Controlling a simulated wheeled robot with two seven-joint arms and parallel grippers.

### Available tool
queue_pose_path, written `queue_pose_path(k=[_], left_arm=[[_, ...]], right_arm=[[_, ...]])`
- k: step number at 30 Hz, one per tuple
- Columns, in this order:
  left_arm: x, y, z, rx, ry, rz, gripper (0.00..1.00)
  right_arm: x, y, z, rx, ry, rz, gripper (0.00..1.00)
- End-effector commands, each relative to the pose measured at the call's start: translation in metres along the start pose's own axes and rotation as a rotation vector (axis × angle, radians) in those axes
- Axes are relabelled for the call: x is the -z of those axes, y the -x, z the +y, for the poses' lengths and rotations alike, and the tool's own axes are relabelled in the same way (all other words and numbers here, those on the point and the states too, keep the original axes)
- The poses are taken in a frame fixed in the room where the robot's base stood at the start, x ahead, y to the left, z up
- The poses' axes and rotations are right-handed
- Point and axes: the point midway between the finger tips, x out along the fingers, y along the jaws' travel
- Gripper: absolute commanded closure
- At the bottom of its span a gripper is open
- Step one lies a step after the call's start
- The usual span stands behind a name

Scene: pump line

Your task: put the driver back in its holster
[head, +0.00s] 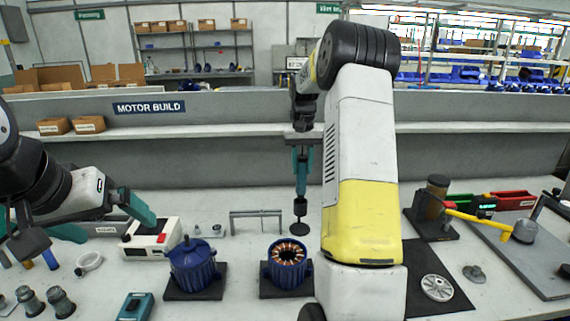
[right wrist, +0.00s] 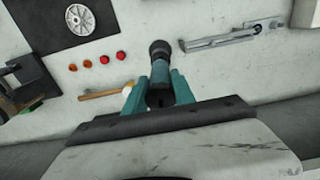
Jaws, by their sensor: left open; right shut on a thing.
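The driver (head: 300,209) is a dark tool held upright in my right gripper (head: 301,184), its lower end just above the bench or touching it; I cannot tell which. In the right wrist view the driver (right wrist: 160,50) sits between the two teal fingers. A dark stand with a brown upright cylinder (head: 436,197), right of my right arm, may be the holster; I cannot tell for sure. My left gripper (head: 118,229) is open and empty at the left, beside a white box with a red button (head: 150,239).
Two blue motor housings (head: 194,262) (head: 287,262) stand on dark pads in front. A metal bracket (head: 256,214) is left of the driver. My right arm hides part of the bench. Red and orange caps (right wrist: 103,60) lie near the driver.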

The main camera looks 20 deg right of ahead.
Motion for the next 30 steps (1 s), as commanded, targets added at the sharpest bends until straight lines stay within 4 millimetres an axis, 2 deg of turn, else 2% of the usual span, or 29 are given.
queue_pose_path(k=[30], left_arm=[[0.0,0.0,0.0,0.0,0.0,0.0,0.0]], right_arm=[[0.0,-0.03,0.0,0.0,0.0,0.0,1.0]])
